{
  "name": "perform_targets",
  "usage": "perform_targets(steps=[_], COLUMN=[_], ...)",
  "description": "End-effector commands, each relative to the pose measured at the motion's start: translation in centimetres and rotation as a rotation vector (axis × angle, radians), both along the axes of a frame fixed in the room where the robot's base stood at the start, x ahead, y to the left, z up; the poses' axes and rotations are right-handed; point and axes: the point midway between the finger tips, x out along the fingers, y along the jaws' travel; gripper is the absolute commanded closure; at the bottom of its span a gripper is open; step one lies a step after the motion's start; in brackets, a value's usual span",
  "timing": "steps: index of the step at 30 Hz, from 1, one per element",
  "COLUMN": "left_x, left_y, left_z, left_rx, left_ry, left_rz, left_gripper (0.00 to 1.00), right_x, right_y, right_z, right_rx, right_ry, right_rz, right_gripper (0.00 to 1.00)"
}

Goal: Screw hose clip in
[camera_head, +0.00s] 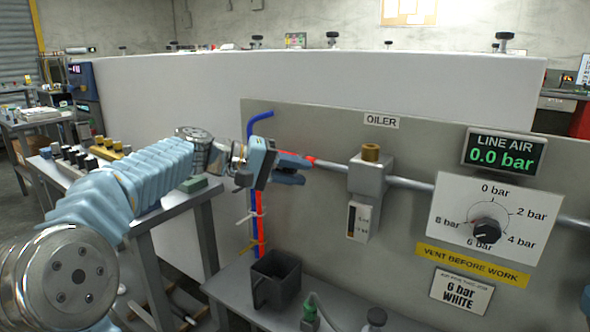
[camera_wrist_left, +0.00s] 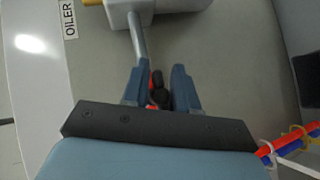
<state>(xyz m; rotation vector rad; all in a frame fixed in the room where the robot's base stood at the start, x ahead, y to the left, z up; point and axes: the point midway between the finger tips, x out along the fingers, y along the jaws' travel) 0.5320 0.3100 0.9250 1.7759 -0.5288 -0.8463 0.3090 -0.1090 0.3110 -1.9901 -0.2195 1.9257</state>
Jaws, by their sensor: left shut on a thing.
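My left gripper (camera_head: 303,170) is at the left end of the grey pipe (camera_head: 408,183), left of the oiler (camera_head: 370,178). In the left wrist view its fingers (camera_wrist_left: 158,76) are closed around a small red and black piece (camera_wrist_left: 157,90) at the pipe's end. Red also shows along the upper finger in the head view. I cannot tell whether the piece is the hose clip or a hose end, and no clip screw can be made out. My right gripper is out of view.
Red and blue hoses (camera_head: 260,235) hang on the panel's left side, with a pale tie around them. A dark square bin (camera_head: 276,279) stands on the shelf below. A dial (camera_head: 488,222) and a 0.0 bar display (camera_head: 503,152) are at right.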

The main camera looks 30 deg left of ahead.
Motion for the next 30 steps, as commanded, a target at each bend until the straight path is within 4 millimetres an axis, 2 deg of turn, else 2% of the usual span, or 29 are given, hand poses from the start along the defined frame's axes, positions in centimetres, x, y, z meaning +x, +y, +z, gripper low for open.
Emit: perform_targets(steps=[17, 18, 19, 20, 30], left_x=[-0.01, -0.01, -0.01, -0.01, -0.25], left_y=[0.1, 0.11, 0.11, 0.11, 0.38], left_z=[-0.17, -0.18, -0.17, -0.16, 0.05], left_rx=[0.044, 0.043, 0.043, 0.043, 0.04], left_ry=[-0.002, -0.001, -0.002, -0.002, -0.003], left_rz=[0.0, 0.001, 0.0, 0.0, 0.002], left_gripper=[1.0, 0.64, 0.6, 0.57, 0.57], right_x=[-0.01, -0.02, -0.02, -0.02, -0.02], right_y=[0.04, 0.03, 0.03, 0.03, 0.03], right_z=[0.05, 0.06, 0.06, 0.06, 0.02], right_rx=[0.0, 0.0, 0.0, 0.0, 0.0], right_ry=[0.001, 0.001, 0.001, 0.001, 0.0], right_rz=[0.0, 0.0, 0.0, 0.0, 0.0], right_gripper=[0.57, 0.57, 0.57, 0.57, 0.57])
